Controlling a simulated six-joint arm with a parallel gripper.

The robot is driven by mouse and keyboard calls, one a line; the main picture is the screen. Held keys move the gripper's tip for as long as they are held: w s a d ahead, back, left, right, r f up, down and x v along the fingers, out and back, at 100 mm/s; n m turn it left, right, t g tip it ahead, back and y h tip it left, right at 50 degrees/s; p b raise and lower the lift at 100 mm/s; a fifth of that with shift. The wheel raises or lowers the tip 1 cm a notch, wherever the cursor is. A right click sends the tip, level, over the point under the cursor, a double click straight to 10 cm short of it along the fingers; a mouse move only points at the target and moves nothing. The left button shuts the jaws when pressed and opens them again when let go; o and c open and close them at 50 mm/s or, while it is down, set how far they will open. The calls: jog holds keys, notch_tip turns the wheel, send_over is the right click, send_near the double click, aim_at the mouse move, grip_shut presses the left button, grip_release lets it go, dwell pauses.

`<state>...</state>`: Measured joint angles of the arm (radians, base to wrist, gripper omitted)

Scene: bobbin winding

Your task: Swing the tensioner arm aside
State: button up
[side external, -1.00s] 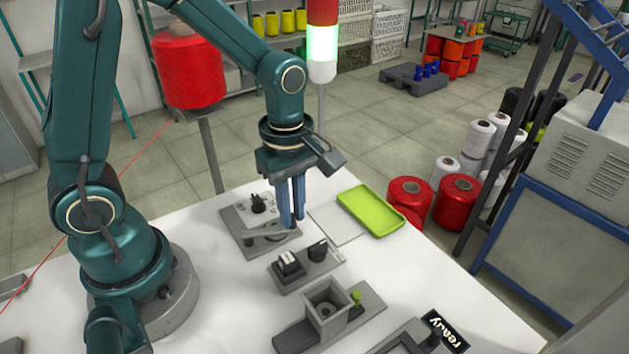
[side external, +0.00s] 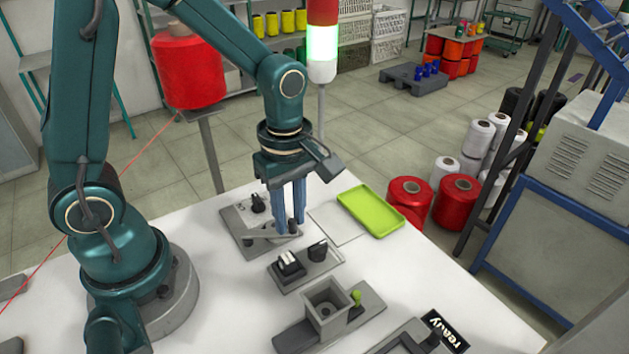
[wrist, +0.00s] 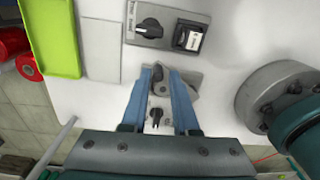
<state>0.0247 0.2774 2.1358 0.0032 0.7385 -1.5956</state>
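The tensioner is a grey plate (side external: 231,220) on the white table, with a black knob (side external: 258,203) at its back end. Its grey tensioner arm (side external: 262,236) lies across the front end of the plate. My gripper (side external: 290,230) points down over that front end, its blue fingers apart. In the wrist view the fingertips (wrist: 160,72) stand on either side of a grey piece of the arm's end. The fingers hide part of the plate and arm, and I cannot tell if they touch it.
In front is a plate with two black switches (side external: 318,250). A grey square box on a base (side external: 324,311) stands nearer the camera. A lime green tray (side external: 371,211) and a pale flat sheet (side external: 338,229) lie to the right. A "ready" sign (side external: 446,329) is at the front right.

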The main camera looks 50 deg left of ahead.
jog(key=shift+o, duration=0.3)
jog(key=shift+w, duration=0.15)
jog(key=shift+r, duration=3.55)
jog(key=shift+r, duration=0.1)
